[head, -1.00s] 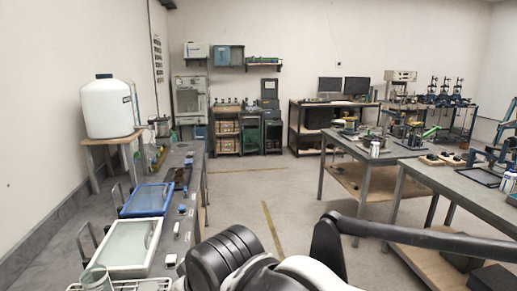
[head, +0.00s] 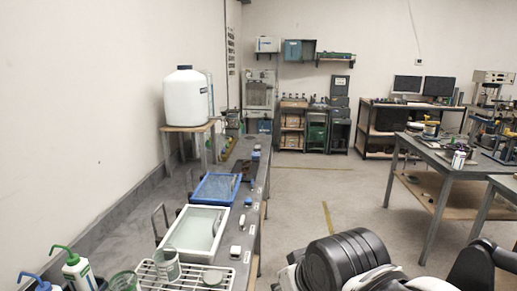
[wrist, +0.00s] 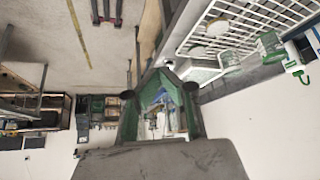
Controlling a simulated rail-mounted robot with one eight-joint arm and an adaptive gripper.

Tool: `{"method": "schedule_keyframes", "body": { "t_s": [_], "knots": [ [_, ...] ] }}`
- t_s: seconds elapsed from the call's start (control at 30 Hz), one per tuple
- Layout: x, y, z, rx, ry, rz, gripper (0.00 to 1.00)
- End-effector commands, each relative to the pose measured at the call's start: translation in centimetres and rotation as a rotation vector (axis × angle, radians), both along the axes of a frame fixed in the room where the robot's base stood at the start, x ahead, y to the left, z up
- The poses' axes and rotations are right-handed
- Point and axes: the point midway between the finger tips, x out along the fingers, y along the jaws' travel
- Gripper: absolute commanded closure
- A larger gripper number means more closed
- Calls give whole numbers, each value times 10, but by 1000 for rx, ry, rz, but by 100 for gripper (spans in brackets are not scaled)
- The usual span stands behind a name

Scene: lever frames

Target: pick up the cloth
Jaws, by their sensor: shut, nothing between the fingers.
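I cannot pick out the cloth in either view. The long grey bench (head: 262,200) along the left wall carries several lab items, too small or dark at its far end to tell apart. My gripper (wrist: 160,78) shows in the wrist view, its green-tinted fingers converging, shut with nothing held. It is hidden in the head view, where only dark and white parts of my arm show at the bottom right.
On the bench are a blue-framed tray (head: 216,188), a white-framed glass-topped tray (head: 196,232), a white wire rack (head: 150,273) with glassware and a green-capped wash bottle (head: 75,268). A large white tank (head: 186,97) stands behind. The floor aisle (head: 312,195) is clear.

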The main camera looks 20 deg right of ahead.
Motion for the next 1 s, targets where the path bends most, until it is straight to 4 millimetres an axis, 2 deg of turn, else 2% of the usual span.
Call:
{"method": "schedule_keyframes", "body": {
  "t_s": [0.23,0.9,1.0],
  "knots": [
    [0,0,0,0,0,0,100],
    [0,0,0,0,0,0,11],
    [0,0,0,0,0,0,0]
  ]
}}
